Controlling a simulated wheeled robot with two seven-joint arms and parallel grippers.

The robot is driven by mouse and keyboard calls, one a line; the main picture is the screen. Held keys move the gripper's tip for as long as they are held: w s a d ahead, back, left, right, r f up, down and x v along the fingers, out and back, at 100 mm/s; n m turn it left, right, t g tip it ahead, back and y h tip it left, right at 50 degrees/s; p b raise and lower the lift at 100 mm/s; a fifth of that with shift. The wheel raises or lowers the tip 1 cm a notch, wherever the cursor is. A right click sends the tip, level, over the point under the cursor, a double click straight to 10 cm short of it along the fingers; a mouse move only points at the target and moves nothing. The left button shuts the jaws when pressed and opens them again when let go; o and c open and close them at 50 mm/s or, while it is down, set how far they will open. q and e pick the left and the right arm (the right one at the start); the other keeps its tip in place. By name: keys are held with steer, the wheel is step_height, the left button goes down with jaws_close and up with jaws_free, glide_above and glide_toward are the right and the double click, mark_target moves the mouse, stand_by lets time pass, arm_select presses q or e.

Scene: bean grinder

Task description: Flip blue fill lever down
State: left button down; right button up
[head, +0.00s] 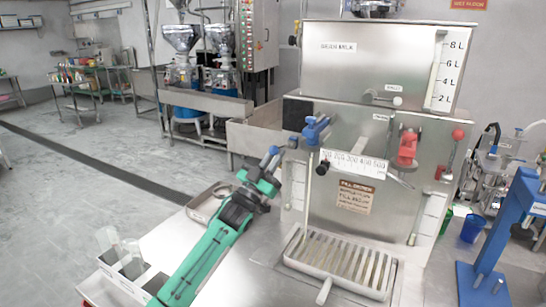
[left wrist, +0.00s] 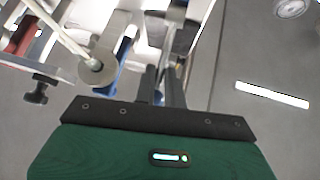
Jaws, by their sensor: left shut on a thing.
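A blue valve handle (head: 315,128) sits on the front of the steel machine (head: 350,200), at the left end of the white scale. My left gripper (head: 268,165) comes in from the lower left on a green arm and is left of and below that handle. A blue piece (head: 271,153) shows at its fingertips, and the gripper looks shut on it. I cannot tell how this piece joins the valve. In the left wrist view the dark fingers (left wrist: 164,86) are close together, and their tips are hard to make out. My right gripper is not in view.
A red valve (head: 407,147) is on the machine's right side. A slotted drip tray (head: 341,262) juts out below. A blue stand (head: 500,230) is at the right edge. A holder with clear containers (head: 125,258) stands at the lower left.

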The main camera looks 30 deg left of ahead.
arm_select(q)
steer(key=shift+w+d+f, duration=0.15)
steer(key=shift+f, duration=0.2)
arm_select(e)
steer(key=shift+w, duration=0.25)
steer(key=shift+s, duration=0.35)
